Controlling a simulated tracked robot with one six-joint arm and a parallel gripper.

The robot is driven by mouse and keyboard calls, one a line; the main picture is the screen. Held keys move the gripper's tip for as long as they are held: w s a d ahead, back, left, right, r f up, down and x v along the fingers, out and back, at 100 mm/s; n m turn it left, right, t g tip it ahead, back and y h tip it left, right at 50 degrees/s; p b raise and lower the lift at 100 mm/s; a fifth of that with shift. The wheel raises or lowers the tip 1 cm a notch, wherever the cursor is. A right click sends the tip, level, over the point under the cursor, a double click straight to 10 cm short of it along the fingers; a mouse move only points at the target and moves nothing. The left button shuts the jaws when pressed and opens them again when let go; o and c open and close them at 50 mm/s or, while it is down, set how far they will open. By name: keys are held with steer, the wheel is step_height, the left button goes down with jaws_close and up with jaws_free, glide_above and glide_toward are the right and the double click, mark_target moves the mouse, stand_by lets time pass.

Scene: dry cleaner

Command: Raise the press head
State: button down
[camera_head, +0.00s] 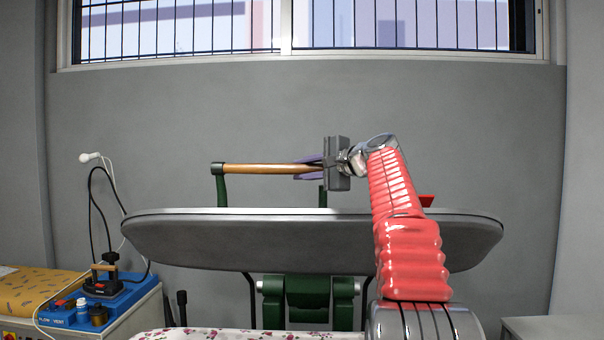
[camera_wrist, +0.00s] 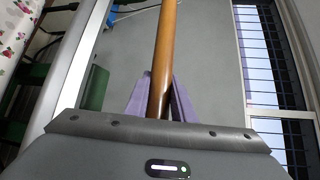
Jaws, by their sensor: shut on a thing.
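The press head (camera_head: 310,240) is a wide dark grey plate with a pale rim, spanning the middle of the head view. It appears tilted up, apart from the flowered cloth (camera_head: 245,334) below. A wooden handle bar (camera_head: 262,169) on green posts runs along its top. My gripper (camera_head: 308,170) is at the right part of the bar, its purple fingers shut around it. The wrist view shows the wooden bar (camera_wrist: 166,50) passing between the purple fingers (camera_wrist: 160,100). The bar's right end is hidden behind my gripper and red arm.
A green hinge bracket (camera_head: 308,292) sits under the press head. At left, a blue tray (camera_head: 105,302) on a side unit holds an iron (camera_head: 101,282) with a hanging hose, beside a yellow padded board (camera_head: 35,290). A barred window (camera_head: 300,25) is above; the wall between is bare.

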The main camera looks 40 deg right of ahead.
steer(key=c, duration=1.5)
jaws_free()
steer(key=v, duration=1.3)
steer(key=shift+s, duration=0.35)
